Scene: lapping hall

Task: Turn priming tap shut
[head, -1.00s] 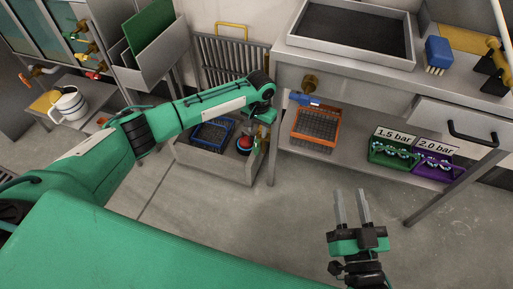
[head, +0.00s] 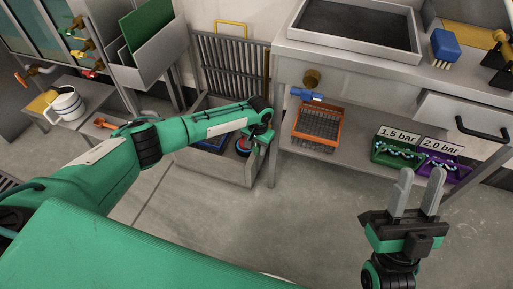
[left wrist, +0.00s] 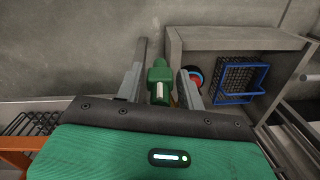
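A blue tap handle (head: 306,94) hangs below a brass fitting (head: 311,77) at the bench's left front; I cannot tell whether it is the priming tap. My left gripper (head: 257,150) is left of and below it, pointing down over the grey bin. In the left wrist view its fingers (left wrist: 164,62) are apart, with a green piece with a pale stripe (left wrist: 159,82) showing between them; a gap shows on its right side. My right gripper (head: 420,178) is open and empty, in front of the lower shelf.
The grey bin (left wrist: 240,38) contains a blue wire basket (left wrist: 238,78) and a red-and-blue round thing (left wrist: 193,74). An orange basket (head: 318,125) and green and purple boxes (head: 398,152) stand on the shelf. Coloured taps (head: 82,45) are at the far left. The floor in front is clear.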

